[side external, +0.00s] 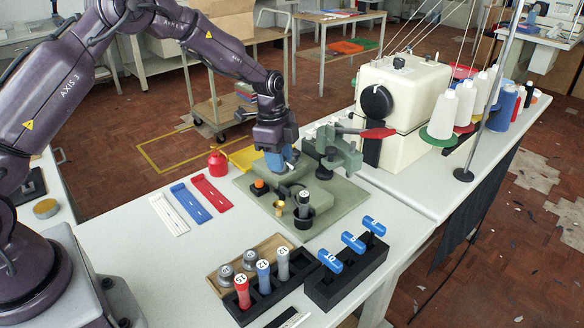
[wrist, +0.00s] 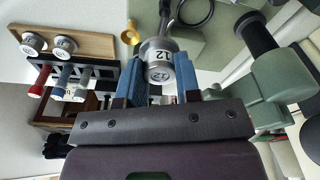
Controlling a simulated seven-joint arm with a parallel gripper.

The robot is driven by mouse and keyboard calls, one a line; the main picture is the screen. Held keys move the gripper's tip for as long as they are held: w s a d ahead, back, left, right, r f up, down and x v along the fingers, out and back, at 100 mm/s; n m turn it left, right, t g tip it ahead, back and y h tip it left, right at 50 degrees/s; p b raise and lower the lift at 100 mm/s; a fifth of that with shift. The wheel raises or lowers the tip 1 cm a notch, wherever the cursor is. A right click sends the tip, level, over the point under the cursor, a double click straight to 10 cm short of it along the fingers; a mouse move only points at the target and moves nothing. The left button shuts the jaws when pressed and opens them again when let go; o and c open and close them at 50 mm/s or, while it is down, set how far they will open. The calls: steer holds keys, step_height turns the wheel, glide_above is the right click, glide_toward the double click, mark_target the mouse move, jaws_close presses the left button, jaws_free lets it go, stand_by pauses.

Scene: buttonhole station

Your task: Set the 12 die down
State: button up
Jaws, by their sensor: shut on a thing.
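My gripper (side external: 284,160) is over the green base plate (side external: 336,222), beside the grey-green clamp fixture (side external: 340,152). In the wrist view its two blue fingers (wrist: 160,82) are shut on the 12 die (wrist: 159,74), a short silver-grey cylinder with a white label reading 12 facing the camera. In the side view the die is hardly visible between the fingers, and I cannot tell whether it touches anything below.
Two grey dies sit in a wooden tray (side external: 219,285), next to a black rack (side external: 262,306) of red, blue and grey tools. Another black rack (side external: 347,283) holds blue-handled tools. A brass piece (side external: 280,208) and orange button (side external: 259,184) are close by. The sewing machine (side external: 418,95) stands behind.

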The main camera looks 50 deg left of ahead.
steer(key=s+d+r, duration=0.2)
steer(key=s+d, duration=0.2)
steer(key=s, duration=0.8)
steer(key=s+d+r, duration=0.1)
steer(key=s+d, duration=0.3)
steer(key=s, duration=0.8)
steer(key=w+f, duration=0.1)
steer(key=w, duration=0.1)
steer(key=w+d+f, duration=0.1)
steer(key=w, duration=0.2)
steer(key=w+f, duration=0.1)
steer(key=w, duration=0.2)
steer(key=shift+d+f, duration=0.2)
steer(key=shift+f, duration=0.15)
glide_above(274, 249)
steer(key=f, duration=0.5)
steer(key=shift+s+f, duration=0.25)
steer(key=shift+s, duration=0.05)
steer(key=shift+w+f, duration=0.2)
steer(key=shift+f, duration=0.05)
steer(key=shift+w+f, duration=0.1)
steer(key=shift+f, duration=1.5)
steer(key=shift+f, duration=0.1)
